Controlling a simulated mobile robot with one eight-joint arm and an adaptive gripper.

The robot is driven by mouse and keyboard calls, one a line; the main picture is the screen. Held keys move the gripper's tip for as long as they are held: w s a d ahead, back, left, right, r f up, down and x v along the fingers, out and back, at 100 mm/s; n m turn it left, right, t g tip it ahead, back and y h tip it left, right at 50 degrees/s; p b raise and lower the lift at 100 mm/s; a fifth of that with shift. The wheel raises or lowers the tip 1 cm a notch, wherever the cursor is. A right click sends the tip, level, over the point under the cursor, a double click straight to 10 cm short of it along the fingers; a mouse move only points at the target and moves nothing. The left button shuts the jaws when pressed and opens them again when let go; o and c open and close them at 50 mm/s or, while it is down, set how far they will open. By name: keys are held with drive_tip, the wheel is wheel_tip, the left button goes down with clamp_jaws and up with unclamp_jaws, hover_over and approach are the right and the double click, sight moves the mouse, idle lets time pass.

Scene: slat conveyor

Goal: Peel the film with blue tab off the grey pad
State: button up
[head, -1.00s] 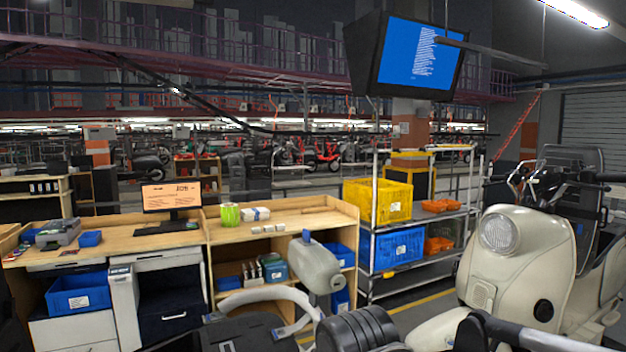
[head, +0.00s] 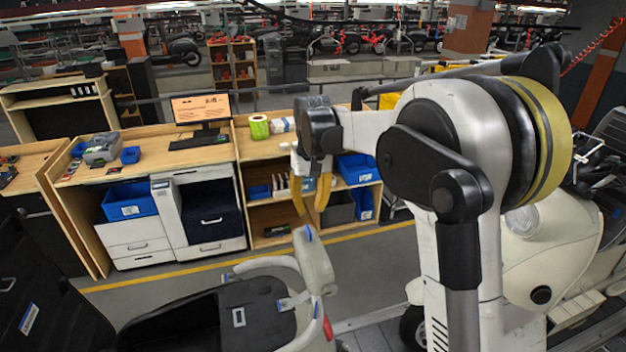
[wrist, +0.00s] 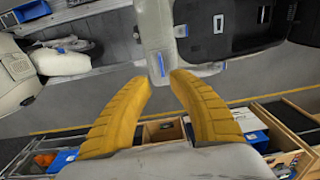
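A rounded pale grey pad (head: 317,265) stands upright beside the black surface of a vehicle in the head view. A narrow blue tab (head: 308,233) shows at its upper end; clear film itself cannot be made out. In the wrist view the grey pad (wrist: 153,22) is at the top centre, and a blue tab (wrist: 161,66) shows at its near end, between and just beyond my fingertips in the picture. My gripper (head: 311,208) has two curved yellow fingers, apart and empty, above the pad. The gripper (wrist: 160,78) also shows in the wrist view; no contact is visible.
Pale curved rails (head: 270,264) with other blue marks run beside the pad. A black flat surface (head: 190,318) lies left of it. A wooden workbench (head: 215,155) with shelves and blue bins stands behind. A cream scooter (head: 560,250) is at right. Open floor lies between.

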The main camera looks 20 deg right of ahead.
sight(308, 233)
drive_tip(key=shift+s+a+f+b, duration=0.15)
drive_tip(key=shift+a+f+b, duration=0.1)
drive_tip(key=shift+f+b, duration=0.1)
wheel_tip(308, 233, down, 8)
drive_tip(key=b, duration=0.5)
drive_tip(key=shift+f, duration=0.1)
clamp_jaws()
